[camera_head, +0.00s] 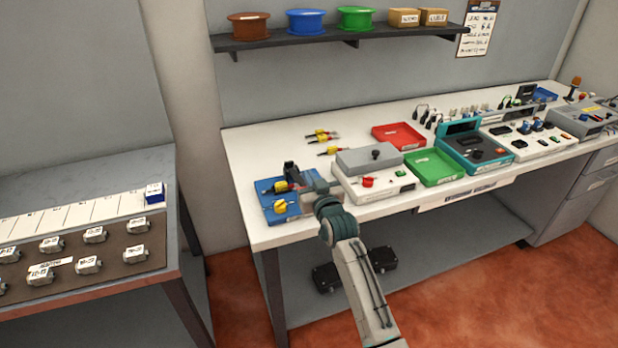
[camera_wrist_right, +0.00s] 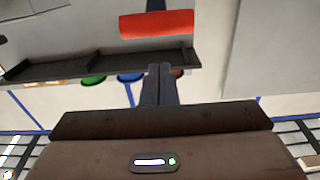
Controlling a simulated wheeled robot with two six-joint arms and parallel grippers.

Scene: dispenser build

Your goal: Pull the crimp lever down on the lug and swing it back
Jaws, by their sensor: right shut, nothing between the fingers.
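A blue base plate (camera_head: 268,210) lies at the front left end of the white bench. A small dark upright part (camera_head: 290,169) stands on it, with a yellow-and-dark piece (camera_head: 281,187) beside it and another yellow piece (camera_head: 283,205) in front. I cannot tell which of these is the lug. In the right wrist view, a red bar (camera_wrist_right: 157,23) on a dark stem looks like the lever's grip. My right gripper (camera_head: 304,183) is over the plate's right side. Its fingers (camera_wrist_right: 159,72) are shut and empty, apart from the red bar. My left gripper is not in view.
A grey-and-white box (camera_head: 366,160) with a red knob stands close right of the plate. Red (camera_head: 399,136) and green (camera_head: 434,166) trays and several instruments fill the bench further right. Several yellow-ended pieces (camera_head: 325,135) lie behind. A shelf (camera_head: 340,36) with spools hangs above.

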